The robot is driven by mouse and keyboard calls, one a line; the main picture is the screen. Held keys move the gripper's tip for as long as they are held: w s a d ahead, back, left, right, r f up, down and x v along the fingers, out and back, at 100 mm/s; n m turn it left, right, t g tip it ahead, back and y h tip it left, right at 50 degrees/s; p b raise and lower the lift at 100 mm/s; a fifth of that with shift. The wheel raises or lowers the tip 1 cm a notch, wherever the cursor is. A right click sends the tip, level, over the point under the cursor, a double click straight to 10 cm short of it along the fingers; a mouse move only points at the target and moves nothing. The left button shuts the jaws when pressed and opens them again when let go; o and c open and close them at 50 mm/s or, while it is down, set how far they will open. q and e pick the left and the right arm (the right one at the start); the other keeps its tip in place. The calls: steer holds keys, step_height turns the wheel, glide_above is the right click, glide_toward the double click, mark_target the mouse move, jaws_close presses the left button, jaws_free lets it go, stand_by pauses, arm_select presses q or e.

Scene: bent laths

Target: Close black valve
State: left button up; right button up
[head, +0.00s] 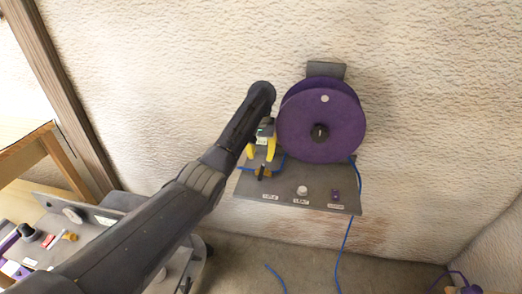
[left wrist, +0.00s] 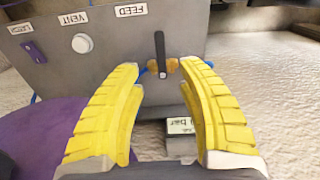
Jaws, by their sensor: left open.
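The black valve is a black lever handle (left wrist: 160,48) on a small brass body (left wrist: 181,66), mounted on a grey panel (head: 312,190). In the left wrist view the lever stands crosswise to the brass body and points toward the FEED label (left wrist: 131,10). In the head view the valve (head: 261,172) sits at the panel's left part. My left gripper (head: 261,153) has yellow fingers, spread open and empty, just above the valve. In the left wrist view the fingertips (left wrist: 161,78) lie either side of it; contact cannot be told. My right gripper is out of view.
A large purple reel (head: 322,120) stands right beside my left gripper. A white VENT knob (head: 302,190) and a small purple fitting (head: 335,194) are on the panel. A blue hose (head: 346,245) hangs down. A display block (left wrist: 181,135) lies between the fingers. Another equipment panel (head: 95,213) is at left.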

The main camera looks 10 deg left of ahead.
arm_select(q)
steer(key=shift+r, duration=1)
